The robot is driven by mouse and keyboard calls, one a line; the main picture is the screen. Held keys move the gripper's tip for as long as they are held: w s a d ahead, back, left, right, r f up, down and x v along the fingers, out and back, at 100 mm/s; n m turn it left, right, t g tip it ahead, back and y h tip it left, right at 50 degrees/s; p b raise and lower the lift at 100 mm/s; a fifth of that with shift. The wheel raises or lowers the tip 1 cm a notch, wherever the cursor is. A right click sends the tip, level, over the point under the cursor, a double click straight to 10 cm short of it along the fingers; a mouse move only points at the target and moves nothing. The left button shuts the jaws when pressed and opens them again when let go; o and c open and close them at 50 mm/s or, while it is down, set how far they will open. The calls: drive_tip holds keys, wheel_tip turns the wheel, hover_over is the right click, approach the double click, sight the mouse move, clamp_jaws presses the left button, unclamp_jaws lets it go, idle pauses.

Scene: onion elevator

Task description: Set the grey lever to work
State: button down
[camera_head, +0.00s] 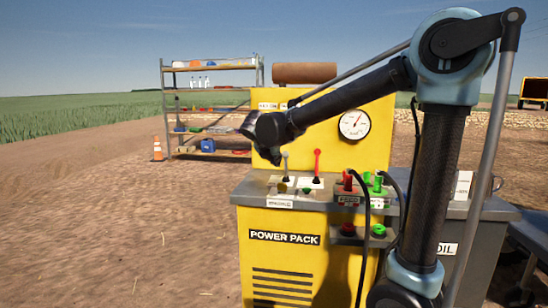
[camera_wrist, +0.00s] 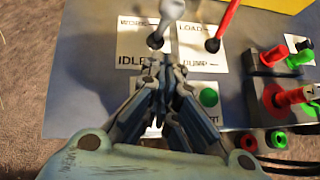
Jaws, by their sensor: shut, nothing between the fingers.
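The grey lever (camera_head: 285,166) stands on the top of the yellow power pack, left of a red-handled lever. In the wrist view the grey lever (camera_wrist: 174,36) shows its round knob end-on above a dark base boot, on a white plate marked WORK at the top and IDLE at the bottom. My gripper (camera_wrist: 163,70) is shut and empty. Its fingertips show just below the grey lever's boot in the wrist view, over the IDLE side of the plate; I cannot tell whether they touch it. In the head view the arm's end is above and left of the lever.
The red lever (camera_wrist: 226,22) stands close to the right on a LOAD/DUMP plate. A green button (camera_wrist: 209,97) is below it. Red and green hose couplings (camera_head: 360,186) and black hoses are farther right. A gauge (camera_head: 354,124) is on the yellow back panel.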

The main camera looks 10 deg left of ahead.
drive_tip(key=shift+w+d+f, duration=0.1)
drive_tip(key=shift+w+d, duration=0.05)
drive_tip(key=shift+w, duration=0.7)
drive_tip(key=shift+w+d+f, duration=0.1)
drive_tip(key=shift+w+d, duration=0.1)
drive_tip(key=shift+w, duration=0.6)
drive_tip(key=shift+w+d, duration=0.15)
drive_tip(key=shift+w, duration=0.7)
drive_tip(key=shift+a, duration=0.2)
